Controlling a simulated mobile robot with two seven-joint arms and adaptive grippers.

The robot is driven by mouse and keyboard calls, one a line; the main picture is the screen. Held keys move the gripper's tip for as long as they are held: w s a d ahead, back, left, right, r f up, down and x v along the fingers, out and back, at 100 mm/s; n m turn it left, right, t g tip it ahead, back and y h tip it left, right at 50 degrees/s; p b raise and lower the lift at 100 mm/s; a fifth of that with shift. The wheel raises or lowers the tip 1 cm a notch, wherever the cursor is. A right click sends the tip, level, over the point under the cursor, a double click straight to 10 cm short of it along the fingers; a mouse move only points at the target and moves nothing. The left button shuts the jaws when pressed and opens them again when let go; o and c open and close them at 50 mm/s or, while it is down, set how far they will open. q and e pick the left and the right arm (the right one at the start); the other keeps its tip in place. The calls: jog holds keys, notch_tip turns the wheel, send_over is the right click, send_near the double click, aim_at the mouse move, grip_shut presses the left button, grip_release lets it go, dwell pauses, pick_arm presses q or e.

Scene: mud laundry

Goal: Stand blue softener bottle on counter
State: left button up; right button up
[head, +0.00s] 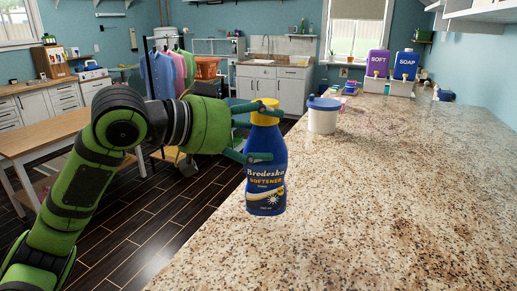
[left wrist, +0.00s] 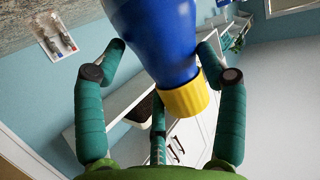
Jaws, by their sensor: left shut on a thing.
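The blue softener bottle (head: 266,190), with a yellow cap, is upright in the head view, with its base seen over the left edge of the granite counter (head: 390,200). I cannot tell whether the base touches the counter. My left gripper (head: 262,140) is shut around the bottle's upper part, coming from the left. In the left wrist view the blue bottle (left wrist: 160,40) and its yellow cap lie between the green fingers (left wrist: 160,70). My right gripper is not in view.
A white tub with a blue lid (head: 323,114) stands behind the bottle on the counter. Purple SOFT (head: 377,63) and blue SOAP (head: 406,66) containers stand at the far end. The counter's middle and right are clear. A wooden table (head: 50,130) is at left.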

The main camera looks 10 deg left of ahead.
aim_at(256, 151)
pick_arm(q)
jog(key=shift+f, duration=1.75)
jog(key=o, duration=1.7)
jog(key=shift+d+f, duration=0.1)
jog(key=shift+f, duration=0.05)
jog(key=shift+o, duration=0.2)
jog(key=shift+s, duration=0.1)
